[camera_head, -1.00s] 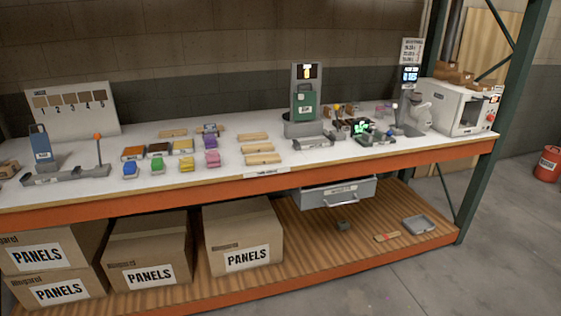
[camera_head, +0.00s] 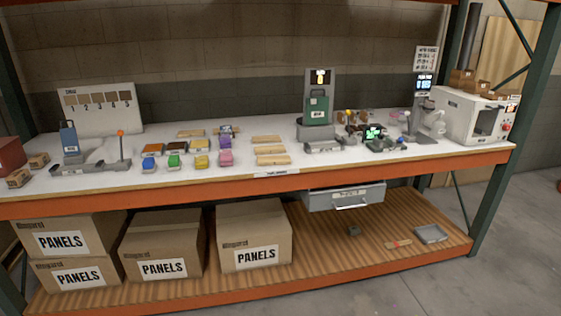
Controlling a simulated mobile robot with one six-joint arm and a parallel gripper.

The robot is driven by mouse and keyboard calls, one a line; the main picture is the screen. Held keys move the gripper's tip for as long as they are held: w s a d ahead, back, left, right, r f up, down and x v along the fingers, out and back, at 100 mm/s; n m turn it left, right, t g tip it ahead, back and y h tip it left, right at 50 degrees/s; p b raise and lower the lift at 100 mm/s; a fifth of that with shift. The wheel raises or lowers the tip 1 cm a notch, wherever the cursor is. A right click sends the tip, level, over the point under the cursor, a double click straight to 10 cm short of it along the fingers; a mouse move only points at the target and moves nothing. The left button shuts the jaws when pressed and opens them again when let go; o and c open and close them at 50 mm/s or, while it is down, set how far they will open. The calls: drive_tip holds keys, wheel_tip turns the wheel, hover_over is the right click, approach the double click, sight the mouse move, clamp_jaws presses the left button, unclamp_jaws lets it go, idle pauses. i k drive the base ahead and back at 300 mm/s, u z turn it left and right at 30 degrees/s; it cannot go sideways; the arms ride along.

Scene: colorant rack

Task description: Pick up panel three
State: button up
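Several light wooden panels lie flat on the white bench top. Three form a column near the middle: a far panel (camera_head: 266,139), a middle panel (camera_head: 271,150) and a near panel (camera_head: 273,160). Another wooden panel (camera_head: 190,133) lies further left, behind the colored blocks. No number is readable on any of them, so I cannot tell which is panel three. My gripper is not in view.
Colored blocks, such as a blue one (camera_head: 149,164), sit left of the panel column. A green container stands in a grey station (camera_head: 317,130) to the right. A white oven-like machine (camera_head: 468,117) stands far right. PANELS boxes (camera_head: 255,265) fill the lower shelf's left.

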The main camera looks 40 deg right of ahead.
sight(273, 160)
drive_tip(key=u, duration=0.1)
drive_tip(key=i, duration=0.95)
drive_tip(key=z, duration=0.05)
